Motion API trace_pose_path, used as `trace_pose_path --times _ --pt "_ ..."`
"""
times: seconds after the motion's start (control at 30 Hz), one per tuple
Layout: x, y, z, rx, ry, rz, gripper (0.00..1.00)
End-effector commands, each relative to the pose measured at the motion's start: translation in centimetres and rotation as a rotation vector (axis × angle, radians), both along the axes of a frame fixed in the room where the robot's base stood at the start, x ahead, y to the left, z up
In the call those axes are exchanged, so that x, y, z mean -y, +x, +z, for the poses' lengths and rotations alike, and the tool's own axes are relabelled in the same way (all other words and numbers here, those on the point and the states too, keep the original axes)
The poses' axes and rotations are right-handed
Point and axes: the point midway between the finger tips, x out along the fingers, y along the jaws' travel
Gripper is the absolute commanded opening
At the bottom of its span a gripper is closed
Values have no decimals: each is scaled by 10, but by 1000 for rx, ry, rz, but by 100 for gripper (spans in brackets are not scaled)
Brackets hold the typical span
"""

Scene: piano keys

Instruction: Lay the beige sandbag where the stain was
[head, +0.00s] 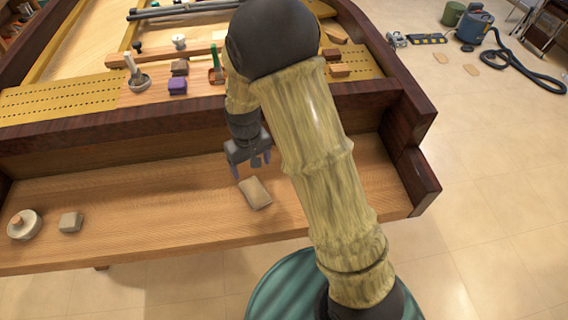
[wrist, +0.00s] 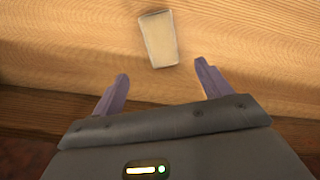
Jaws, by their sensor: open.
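The beige sandbag (head: 255,193), a small flat rectangular pad, lies on the wooden key shelf (head: 150,215) just below my gripper in the head view. My gripper (head: 253,167) is open and empty, its purple fingers a little above the shelf. In the wrist view the sandbag (wrist: 158,40) lies beyond the two spread fingertips (wrist: 161,70), roughly in line with the gap and not between them. I see no stain on the visible shelf; my arm hides part of its right side.
A round pale pot (head: 24,225) and a small greyish-beige block (head: 71,222) stand at the shelf's left. A dark wooden rail (head: 110,124) rises behind the shelf, with tools and small blocks beyond it. The shelf between the block and sandbag is clear.

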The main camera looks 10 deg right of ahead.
Motion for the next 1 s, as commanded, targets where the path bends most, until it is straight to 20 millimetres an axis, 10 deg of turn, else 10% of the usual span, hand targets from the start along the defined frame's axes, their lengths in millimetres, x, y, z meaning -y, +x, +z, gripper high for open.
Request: trace_pose_path --times 0.6,1.0 --pt "125 -107 102 206 43 -322 77" --pt "136 -124 106 228 39 -354 77"
